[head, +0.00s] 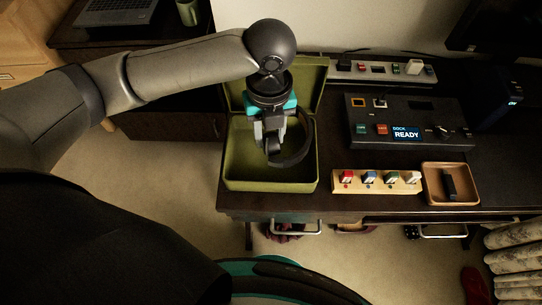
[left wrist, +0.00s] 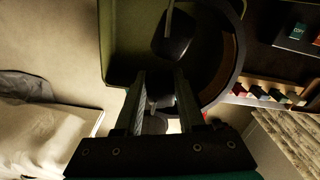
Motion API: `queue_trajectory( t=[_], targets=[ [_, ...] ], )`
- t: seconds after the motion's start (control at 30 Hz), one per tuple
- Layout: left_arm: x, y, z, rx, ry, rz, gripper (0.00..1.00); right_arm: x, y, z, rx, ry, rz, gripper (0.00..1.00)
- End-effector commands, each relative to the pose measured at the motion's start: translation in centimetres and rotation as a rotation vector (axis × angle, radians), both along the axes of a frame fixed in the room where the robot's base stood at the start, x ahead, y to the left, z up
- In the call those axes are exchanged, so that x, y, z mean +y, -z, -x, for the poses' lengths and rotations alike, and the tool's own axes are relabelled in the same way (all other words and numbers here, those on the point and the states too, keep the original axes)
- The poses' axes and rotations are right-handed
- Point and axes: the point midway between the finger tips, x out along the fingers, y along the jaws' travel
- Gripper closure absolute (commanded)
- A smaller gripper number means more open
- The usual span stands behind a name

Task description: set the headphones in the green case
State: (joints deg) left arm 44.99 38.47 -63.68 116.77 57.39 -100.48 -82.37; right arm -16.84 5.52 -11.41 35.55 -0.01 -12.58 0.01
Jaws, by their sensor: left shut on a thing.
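The green case (head: 232,172) stands open on the left part of the dark desk, its lid (head: 310,88) raised at the back. My left gripper (head: 272,148) points down over the case's tray and is shut on the headphones. The dark headphones (head: 306,150) hang from it, their curved band to the right of the fingers, within the case's outline. In the left wrist view the headphones' band (left wrist: 238,62) curves on the right, with a dark ear cup beyond the fingers, and the case's rim (left wrist: 108,45) shows at left. Whether the headphones touch the case floor I cannot tell. My right gripper is not in view.
Right of the case are a wooden strip with several coloured plugs (head: 376,188), a small wooden tray (head: 431,193) holding a dark item, and a dark console reading READY (head: 360,118). A grey power strip (head: 345,70) lies behind. A laptop (head: 115,10) and green mug (head: 187,12) stand back left.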

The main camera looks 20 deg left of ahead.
Motion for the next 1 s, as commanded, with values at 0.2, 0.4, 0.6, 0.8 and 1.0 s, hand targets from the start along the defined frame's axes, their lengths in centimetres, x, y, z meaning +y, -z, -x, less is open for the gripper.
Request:
queue_trajectory(
  t=[0.2,0.4,0.6,0.8,1.0],
  targets=[
    [0.0,3.1,0.0,0.003,0.007,-0.001,1.00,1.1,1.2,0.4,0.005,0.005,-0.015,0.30],
    [-0.1,5.1,0.0,0.000,0.008,0.001,1.00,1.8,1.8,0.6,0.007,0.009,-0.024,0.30],
    [0.0,7.0,0.0,0.002,0.006,-0.001,1.00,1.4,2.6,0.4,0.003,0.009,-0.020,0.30],
    [0.0,10.0,0.0,0.000,0.007,0.000,1.00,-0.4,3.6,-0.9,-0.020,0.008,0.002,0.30],
    [0.0,9.9,0.0,-0.001,0.007,0.000,1.00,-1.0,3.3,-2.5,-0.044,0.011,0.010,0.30]
  ],
)
